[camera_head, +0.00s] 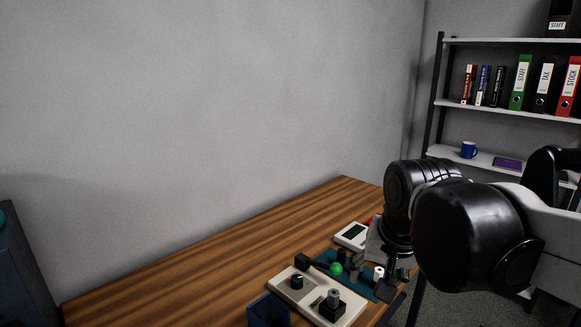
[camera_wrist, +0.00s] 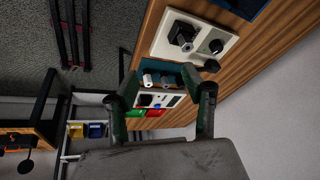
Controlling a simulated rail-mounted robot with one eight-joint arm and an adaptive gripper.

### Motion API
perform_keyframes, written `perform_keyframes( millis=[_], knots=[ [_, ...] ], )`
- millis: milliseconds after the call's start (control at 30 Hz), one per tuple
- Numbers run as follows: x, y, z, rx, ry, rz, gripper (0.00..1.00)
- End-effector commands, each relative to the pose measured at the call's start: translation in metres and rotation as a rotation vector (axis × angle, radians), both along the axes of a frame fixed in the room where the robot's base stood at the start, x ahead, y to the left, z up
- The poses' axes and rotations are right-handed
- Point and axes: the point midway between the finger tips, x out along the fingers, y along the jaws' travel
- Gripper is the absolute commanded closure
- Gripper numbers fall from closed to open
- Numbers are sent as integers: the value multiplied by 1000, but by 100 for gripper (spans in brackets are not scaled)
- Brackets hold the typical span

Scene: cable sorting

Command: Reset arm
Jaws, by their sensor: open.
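My gripper (camera_wrist: 168,88) is open in the wrist view, its two dark fingers spread apart with nothing held between them. In the head view my black arm reaches in from the right, and the gripper end hangs above the right edge of the wooden table (camera_head: 215,255). A teal board (camera_head: 358,286) with small connectors and a green ball (camera_head: 336,268) lies below and beside it. The wrist view shows part of this board (camera_wrist: 160,68) beyond the fingers. My arm partly hides the table's right end.
A cream panel (camera_head: 285,285) with black knob-like parts lies in front of the teal board. A dark blue bin (camera_head: 268,310) stands at the table's front. Another cream device (camera_head: 351,236) lies behind. A shelf (camera_head: 505,112) with binders stands at the right. The table's left part is clear.

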Motion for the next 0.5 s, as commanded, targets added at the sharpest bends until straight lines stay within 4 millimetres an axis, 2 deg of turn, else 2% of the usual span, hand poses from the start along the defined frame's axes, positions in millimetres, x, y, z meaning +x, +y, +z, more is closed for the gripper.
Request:
perform_keyframes(
  millis=[33,300,500],
  knots=[
    [-13,-6,-4,-10,-22,18,55],
    [-64,-32,-28,-86,-150,135,55],
    [-87,-43,-45,-139,-215,195,55]
  ],
)
